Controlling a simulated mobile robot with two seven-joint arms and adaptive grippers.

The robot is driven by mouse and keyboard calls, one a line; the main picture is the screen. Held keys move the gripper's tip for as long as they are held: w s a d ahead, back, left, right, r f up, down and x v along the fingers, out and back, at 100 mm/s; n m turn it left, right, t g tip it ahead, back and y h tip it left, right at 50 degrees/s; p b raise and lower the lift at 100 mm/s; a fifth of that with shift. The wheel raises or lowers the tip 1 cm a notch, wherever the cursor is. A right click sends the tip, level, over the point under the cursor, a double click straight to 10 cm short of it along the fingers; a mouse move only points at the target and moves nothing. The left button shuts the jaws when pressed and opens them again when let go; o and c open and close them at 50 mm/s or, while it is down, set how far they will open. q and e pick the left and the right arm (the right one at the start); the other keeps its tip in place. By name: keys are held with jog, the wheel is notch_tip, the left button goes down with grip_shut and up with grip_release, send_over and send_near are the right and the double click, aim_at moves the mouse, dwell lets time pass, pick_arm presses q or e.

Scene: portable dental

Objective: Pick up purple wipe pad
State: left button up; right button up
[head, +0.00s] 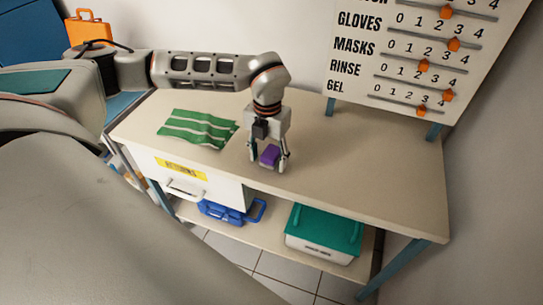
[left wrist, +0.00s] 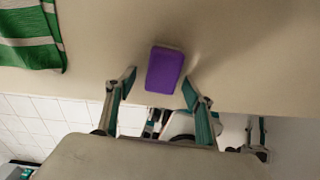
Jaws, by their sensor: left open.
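The purple wipe pad (head: 269,155) lies on the beige table near its front edge. My left gripper (head: 268,163) is above it, pointing down, with its fingers apart on either side of the pad in the head view. In the left wrist view the pad (left wrist: 165,69) shows whole, just beyond and between the open fingertips of my left gripper (left wrist: 161,85). Nothing is held between the fingers. I cannot tell the exact height of the fingertips over the table.
A green and white striped cloth (head: 198,128) lies left of the gripper; the table (head: 370,180) is clear to the right. A board with sliders (head: 420,60) stands at the back. Below are a drawer (head: 190,181), a blue case (head: 225,212) and a teal-lidded box (head: 322,234).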

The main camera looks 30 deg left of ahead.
pick_arm(q)
jog(key=c, duration=1.1)
